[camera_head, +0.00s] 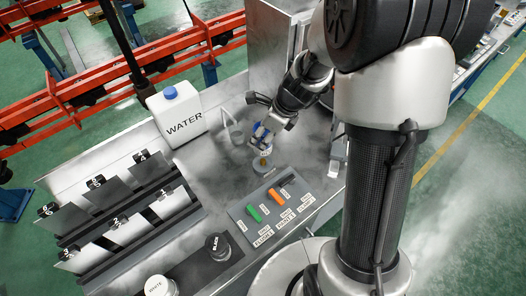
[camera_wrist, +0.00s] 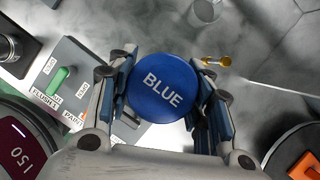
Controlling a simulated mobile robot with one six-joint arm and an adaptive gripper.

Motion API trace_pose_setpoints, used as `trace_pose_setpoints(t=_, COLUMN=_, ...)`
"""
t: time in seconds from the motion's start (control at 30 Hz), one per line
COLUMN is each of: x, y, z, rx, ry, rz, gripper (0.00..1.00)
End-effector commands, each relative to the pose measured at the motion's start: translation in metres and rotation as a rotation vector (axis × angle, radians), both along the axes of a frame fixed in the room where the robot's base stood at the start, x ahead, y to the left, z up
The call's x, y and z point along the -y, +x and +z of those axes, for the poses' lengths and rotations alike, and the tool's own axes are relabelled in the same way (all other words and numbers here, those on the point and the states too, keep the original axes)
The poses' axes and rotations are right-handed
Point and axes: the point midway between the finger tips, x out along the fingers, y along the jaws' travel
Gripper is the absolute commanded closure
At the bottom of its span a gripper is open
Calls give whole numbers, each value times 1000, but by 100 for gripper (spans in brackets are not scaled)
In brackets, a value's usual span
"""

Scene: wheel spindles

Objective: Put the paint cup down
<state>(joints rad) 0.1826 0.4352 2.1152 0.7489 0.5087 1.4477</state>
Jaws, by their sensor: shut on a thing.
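The paint cup (camera_wrist: 163,88) shows in the wrist view as a round blue top marked BLUE. It sits between the two fingers of my gripper (camera_wrist: 160,100), which is shut on it.
A white WATER canister (camera_head: 180,115) stands left of my gripper. A button panel (camera_head: 275,208) with green and orange switches lies in front. A black-topped pot (camera_head: 217,245) and a WHITE pot (camera_head: 158,287) stand front left, near a rack of sloped panels (camera_head: 130,230).

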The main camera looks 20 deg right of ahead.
Motion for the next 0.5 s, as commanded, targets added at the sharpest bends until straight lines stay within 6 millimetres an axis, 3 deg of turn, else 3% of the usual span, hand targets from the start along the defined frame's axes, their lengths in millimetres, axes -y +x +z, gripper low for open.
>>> trace_pose_setpoints(t=0.17, x=0, y=0, z=-16, rx=0, ry=0, rz=-1, gripper=87)
trace_pose_setpoints(t=0.4, x=0, y=0, z=-58, rx=0, ry=0, rz=0, gripper=87)
trace_pose_setpoints(t=0.5, x=0, y=0, z=-63, rx=0, ry=0, rz=-1, gripper=87)
